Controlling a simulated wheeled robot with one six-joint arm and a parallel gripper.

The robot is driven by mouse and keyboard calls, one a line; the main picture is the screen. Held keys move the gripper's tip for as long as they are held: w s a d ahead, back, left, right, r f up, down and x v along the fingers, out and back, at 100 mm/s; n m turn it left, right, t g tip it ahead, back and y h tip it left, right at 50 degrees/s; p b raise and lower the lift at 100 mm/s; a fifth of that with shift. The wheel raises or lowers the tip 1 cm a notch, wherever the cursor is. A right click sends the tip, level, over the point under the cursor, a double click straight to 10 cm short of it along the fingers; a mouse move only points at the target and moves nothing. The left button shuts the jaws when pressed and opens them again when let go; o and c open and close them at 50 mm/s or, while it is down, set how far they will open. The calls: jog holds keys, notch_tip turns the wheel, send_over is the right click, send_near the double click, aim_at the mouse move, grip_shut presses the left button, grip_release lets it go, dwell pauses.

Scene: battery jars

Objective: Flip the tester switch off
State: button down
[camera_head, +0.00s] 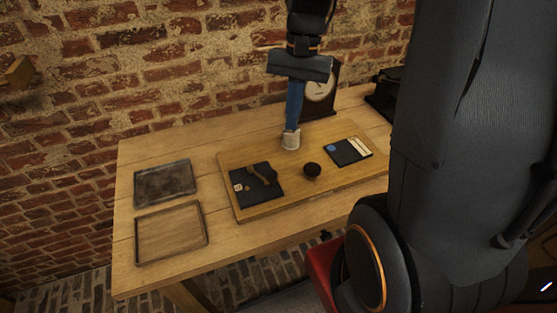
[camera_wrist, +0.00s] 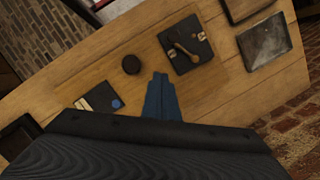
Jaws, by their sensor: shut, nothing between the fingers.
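A dark square plate (camera_head: 256,186) with a brass-brown lever lies on the left part of the wooden board. In the wrist view the plate (camera_wrist: 177,60) shows its lever (camera_wrist: 187,52) lying across it between small metal fittings. I cannot tell from the lever which position is off. My gripper (camera_head: 292,128) points down over the back of the board, to the right of and behind the plate. In the wrist view its blue fingers (camera_wrist: 161,77) are together and empty, apart from the lever. A pale piece (camera_head: 291,140) shows at the fingertips; I cannot tell what it is.
A round black knob-like piece (camera_head: 312,170) and a dark panel with a blue disc and cream strips (camera_head: 346,152) share the board (camera_head: 285,198). Two shallow trays, one dark (camera_head: 164,183) and one wooden (camera_head: 171,232), lie at left. A clock (camera_head: 321,90) stands behind.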

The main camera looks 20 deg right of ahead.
jog(key=shift+w+d+r+m+g+y, duration=0.2)
jog(key=shift+w+d+m+y, duration=0.1)
jog(key=shift+w+m, duration=0.2)
jog(key=shift+w+d+r+m+g+y, duration=0.2)
jog(key=shift+w+d+m+y, duration=0.15)
jog(key=shift+m, duration=0.25)
jog(key=shift+a+f, duration=0.1)
jog(key=p+x, duration=0.1)
jog(key=x, duration=0.8)
jog(key=shift+s+f, duration=0.1)
jog(key=shift+f, duration=0.1)
jog(key=shift+s+a+f+p, duration=0.15)
jog(key=shift+s+a+p, duration=0.3)
jog(key=shift+s+a, duration=0.25)
jog(key=shift+s+a+f+p, duration=0.1)
jog(key=shift+s+a+p, duration=0.4)
jog(key=shift+a, duration=0.35)
